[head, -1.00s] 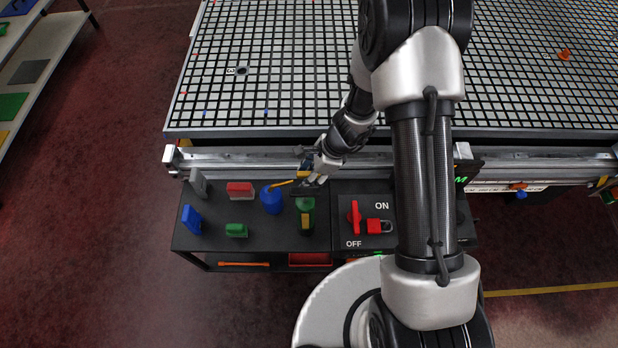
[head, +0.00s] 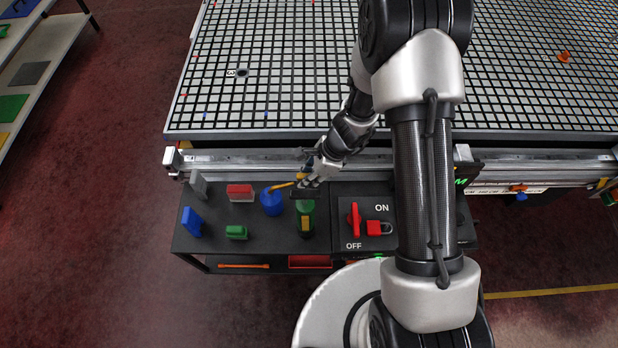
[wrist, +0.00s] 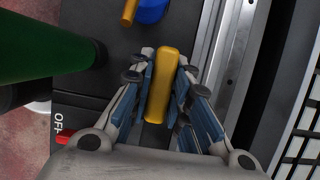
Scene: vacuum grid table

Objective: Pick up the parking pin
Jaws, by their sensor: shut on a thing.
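In the wrist view a yellow bar (wrist: 161,84), which I take to be the parking pin, lies between the two blue-padded fingers of my gripper (wrist: 160,92). My gripper is shut on it. The pin's lower end is near the palm and its rounded far end shows past the pads. In the head view my gripper (head: 309,181) is over the back edge of the dark tool shelf, just right of the blue cup (head: 271,203). The pin cannot be made out clearly there.
The orange stick (head: 283,185) leans out of the blue cup. A green cylinder (wrist: 45,50) stands close left in the wrist view. Red, green, blue and grey blocks sit left on the shelf (head: 262,243). A red switch and padlock (head: 377,227) are right. The metal rail runs behind.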

